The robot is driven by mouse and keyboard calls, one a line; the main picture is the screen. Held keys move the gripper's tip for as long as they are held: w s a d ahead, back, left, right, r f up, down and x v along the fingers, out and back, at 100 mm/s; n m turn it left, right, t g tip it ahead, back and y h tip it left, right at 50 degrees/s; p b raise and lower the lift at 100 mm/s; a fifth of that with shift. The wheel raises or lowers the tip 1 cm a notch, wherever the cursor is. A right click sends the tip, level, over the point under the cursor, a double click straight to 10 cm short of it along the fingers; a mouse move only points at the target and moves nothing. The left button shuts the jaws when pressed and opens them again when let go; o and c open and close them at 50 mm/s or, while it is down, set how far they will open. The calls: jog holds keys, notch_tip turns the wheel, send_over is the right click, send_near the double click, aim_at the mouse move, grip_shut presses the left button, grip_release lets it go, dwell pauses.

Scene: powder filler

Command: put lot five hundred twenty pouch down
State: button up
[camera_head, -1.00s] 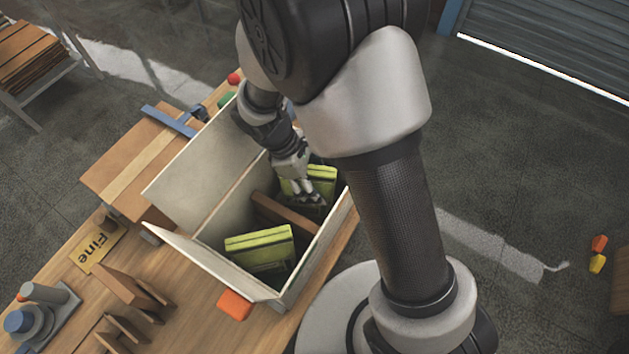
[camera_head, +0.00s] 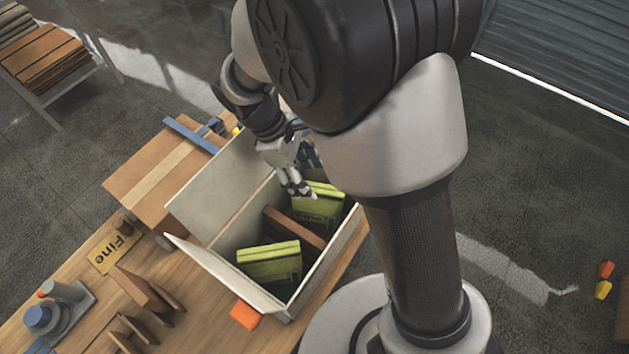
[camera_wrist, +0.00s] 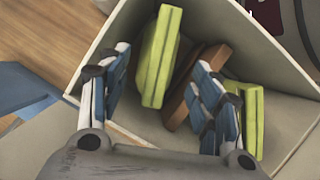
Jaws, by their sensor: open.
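Two yellow-green pouches stand in an open white carton (camera_head: 217,266). In the head view, one pouch (camera_head: 318,203) is in the far compartment and the other pouch (camera_head: 268,262) in the near one. I cannot read a lot number on either. My gripper (camera_head: 297,188) is open and empty, just above and left of the far pouch, apart from it. In the wrist view, the blue-padded fingers of my gripper (camera_wrist: 163,88) are spread wide, with one pouch (camera_wrist: 159,57) showing between and beyond them. The other pouch (camera_wrist: 252,120) is partly hidden behind the right finger.
A brown divider (camera_head: 293,230) separates the pouches. The carton's flaps stand open at the left.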

jog(key=shift+a+r, duration=0.2)
jog(key=shift+r, duration=0.45)
jog(key=s+d+r+m+t+y, duration=0.1)
jog(key=s+d+r+m+y, duration=0.1)
jog(key=d+r+m, duration=0.3)
jog(key=s+d+r+m+t+y, duration=0.1)
jog(key=s+d+r+m, duration=0.15)
jog(key=r, duration=0.45)
jog(key=s+d+r+m+t+y, duration=0.1)
jog(key=s+d+r+m+t, duration=0.3)
jog(key=s, duration=0.6)
jog(key=shift+d+r+m, duration=0.45)
jog(key=shift+d+m, duration=0.6)
jog(key=shift+m, duration=0.6)
